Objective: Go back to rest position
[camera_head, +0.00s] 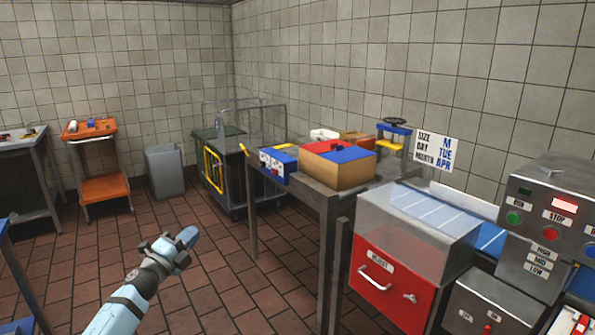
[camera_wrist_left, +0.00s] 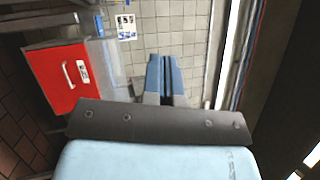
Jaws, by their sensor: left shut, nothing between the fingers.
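My left gripper (camera_head: 188,237) is in the lower left of the head view, with its arm coming up from the bottom edge. It is in the air over the brown tiled floor, apart from any object. Its blue fingers also show in the left wrist view (camera_wrist_left: 165,78), side by side, shut with nothing held. My right gripper does not show in either view.
A red reject box (camera_head: 388,291) and a control panel (camera_head: 548,220) stand at right. A table (camera_head: 322,191) with a cardboard box (camera_head: 338,166) is in the middle. A wire cart (camera_head: 243,190), grey bin (camera_head: 165,175) and orange trolley (camera_head: 104,190) stand behind. Open floor lies between.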

